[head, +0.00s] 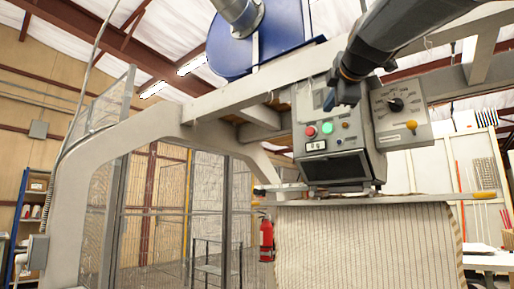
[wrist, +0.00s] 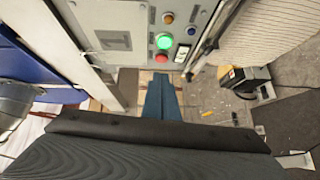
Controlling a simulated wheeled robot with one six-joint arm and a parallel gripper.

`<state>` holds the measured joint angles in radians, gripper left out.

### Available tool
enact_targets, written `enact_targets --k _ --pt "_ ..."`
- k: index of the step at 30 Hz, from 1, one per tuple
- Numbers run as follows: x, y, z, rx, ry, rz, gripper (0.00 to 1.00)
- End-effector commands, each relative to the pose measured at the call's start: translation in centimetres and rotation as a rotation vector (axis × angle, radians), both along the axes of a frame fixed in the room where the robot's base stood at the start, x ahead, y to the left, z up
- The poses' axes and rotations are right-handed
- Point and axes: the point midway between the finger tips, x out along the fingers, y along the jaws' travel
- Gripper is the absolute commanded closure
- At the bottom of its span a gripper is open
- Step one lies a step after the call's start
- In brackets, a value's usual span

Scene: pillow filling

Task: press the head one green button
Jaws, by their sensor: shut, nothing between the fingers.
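The control panel (head: 335,115) hangs under the machine's beam in the head view. My gripper (head: 329,101) is in front of the panel's upper part, above the green button in the picture. In the wrist view my gripper (wrist: 160,78) shows as one narrow blue-grey shape, shut and empty. Its tip looks apart from the green button.
A second panel with a dial (head: 396,104) and a yellow knob adjoins on the right. The pale beam (head: 150,128) and blue drum (head: 262,40) are close above and left. A striped fabric sheet (head: 365,245) hangs below. Orange (wrist: 168,17) and blue (wrist: 191,31) controls neighbour the green button.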

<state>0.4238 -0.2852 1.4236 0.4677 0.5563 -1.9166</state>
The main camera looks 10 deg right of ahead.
Motion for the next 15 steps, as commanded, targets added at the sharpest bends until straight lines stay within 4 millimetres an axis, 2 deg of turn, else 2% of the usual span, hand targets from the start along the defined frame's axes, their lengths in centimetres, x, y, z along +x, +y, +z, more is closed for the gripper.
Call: enact_targets --k 15 --pt "0.63 -0.11 -0.17 0.0 0.006 -0.008 1.0"
